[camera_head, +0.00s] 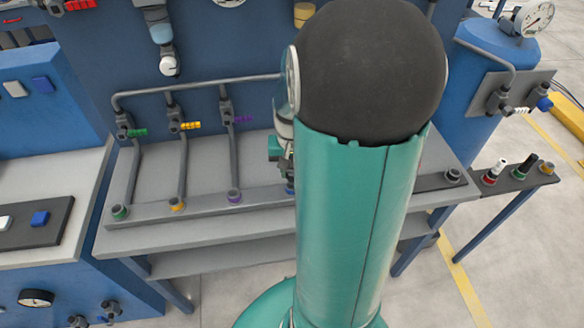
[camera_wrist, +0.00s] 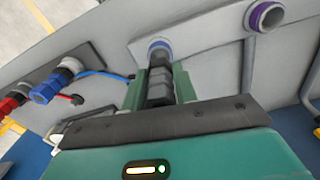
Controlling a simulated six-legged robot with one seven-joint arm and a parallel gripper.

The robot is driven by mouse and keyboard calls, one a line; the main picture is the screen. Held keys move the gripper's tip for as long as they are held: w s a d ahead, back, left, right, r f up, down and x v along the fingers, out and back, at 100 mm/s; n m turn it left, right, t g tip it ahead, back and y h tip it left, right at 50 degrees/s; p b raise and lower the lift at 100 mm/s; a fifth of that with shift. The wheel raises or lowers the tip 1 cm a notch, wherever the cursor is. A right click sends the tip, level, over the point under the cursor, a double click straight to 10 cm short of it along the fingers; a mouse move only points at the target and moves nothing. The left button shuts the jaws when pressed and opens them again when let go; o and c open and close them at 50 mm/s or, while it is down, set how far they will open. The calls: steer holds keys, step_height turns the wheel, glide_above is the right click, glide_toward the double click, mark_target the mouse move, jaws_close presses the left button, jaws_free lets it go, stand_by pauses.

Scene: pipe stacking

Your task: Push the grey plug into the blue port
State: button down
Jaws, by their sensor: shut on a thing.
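My gripper (camera_wrist: 161,78) is shut on the dark grey plug (camera_wrist: 159,92), with one green finger on each side of it. The plug points away from the wrist, toward the blue port (camera_wrist: 160,46), a blue-ringed opening on the bench's grey rail. The plug's far end lines up with the port and overlaps its near edge in the wrist view. I cannot tell whether it touches or has entered. In the head view my arm hides most of the gripper and the plug; only a sliver of the blue port (camera_head: 290,188) shows beside the arm.
Green (camera_head: 120,212), orange (camera_head: 177,204) and purple (camera_head: 234,196) ports line the rail to the left, with grey pipes behind. A grey socket (camera_head: 453,176) is at the right. Several plugs stand on a side shelf (camera_head: 518,181).

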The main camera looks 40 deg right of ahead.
mark_target(292, 177)
steer(key=shift+f, duration=1.6)
stand_by(1.1)
steer(key=c, duration=1)
jaws_free()
steer(key=shift+r, duration=0.1)
step_height(292, 177, up, 14)
steer(key=shift+f, duration=0.15)
steer(key=shift+a, duration=0.15)
steer(key=s+a+r+n+t, duration=0.1)
steer(key=a+r+n+t, duration=0.1)
steer(key=a, duration=0.5)
steer(key=s+a+r+n+t, duration=0.1)
steer(key=s+a+r+n, duration=0.1)
steer(key=a, duration=0.6)
steer(key=s+a+r+n+t, duration=0.1)
steer(key=a+r+n+t, duration=0.1)
steer(key=a, duration=0.5)
steer(key=shift+s+a+r+n+t, duration=0.2)
steer(key=shift+r+n, duration=0.25)
steer(key=shift+n, duration=0.15)
steer(key=shift+s+a+r+n+t, duration=0.15)
steer(key=shift+r+n, duration=0.25)
steer(key=shift+n, duration=0.2)
